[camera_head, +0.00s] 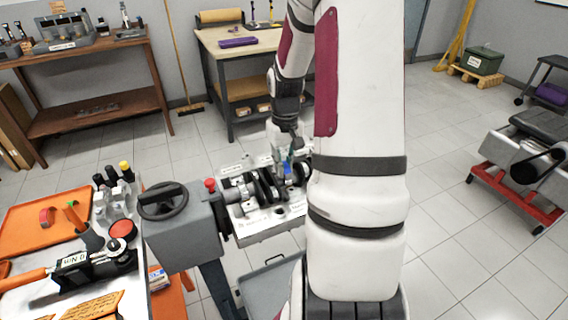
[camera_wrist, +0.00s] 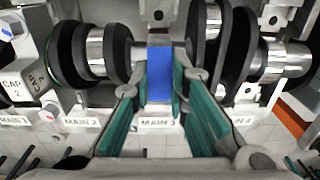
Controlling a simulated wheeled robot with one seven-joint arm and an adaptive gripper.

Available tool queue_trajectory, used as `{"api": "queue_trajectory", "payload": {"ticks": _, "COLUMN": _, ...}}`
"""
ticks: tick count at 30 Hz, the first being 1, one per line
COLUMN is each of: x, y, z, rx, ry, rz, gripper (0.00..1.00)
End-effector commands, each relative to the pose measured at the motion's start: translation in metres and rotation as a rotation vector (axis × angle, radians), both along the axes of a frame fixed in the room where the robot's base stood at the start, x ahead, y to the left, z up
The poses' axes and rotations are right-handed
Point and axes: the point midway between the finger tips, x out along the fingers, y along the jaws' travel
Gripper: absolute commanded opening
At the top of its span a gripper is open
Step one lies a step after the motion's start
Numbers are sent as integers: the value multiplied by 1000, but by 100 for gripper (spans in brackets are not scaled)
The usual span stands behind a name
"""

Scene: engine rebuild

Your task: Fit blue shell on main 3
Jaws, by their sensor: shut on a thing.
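The blue shell (camera_wrist: 159,74) is between the fingertips of my gripper (camera_wrist: 164,84), at the crankshaft journal above the "MAIN 3" label (camera_wrist: 158,122). I cannot tell whether it touches the journal. My gripper is shut on the shell, with teal pads on its fingers. In the head view the shell shows as a small blue patch (camera_head: 287,170) over the engine block (camera_head: 270,222). The crankshaft (camera_wrist: 103,53) lies in the block with its dark webs on both sides of main 3. The shell's lower edge and seat cannot be made out.
A white cap marked "CAP" (camera_wrist: 30,78) stands at the left of the wrist view. A grey stand with a handwheel (camera_head: 163,201) is left of the block. A tool bench with an orange tray (camera_head: 25,222) is further left.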

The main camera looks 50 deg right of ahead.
Motion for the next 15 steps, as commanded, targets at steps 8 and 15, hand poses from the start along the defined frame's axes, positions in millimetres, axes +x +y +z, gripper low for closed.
{"api": "queue_trajectory", "payload": {"ticks": 8, "x": 0, "y": 0, "z": 2, "rx": 0, "ry": 0, "rz": 0, "gripper": 0}}
{"api": "queue_trajectory", "payload": {"ticks": 15, "x": 0, "y": 0, "z": 5, "rx": 1, "ry": 0, "rz": 0, "gripper": 0}}
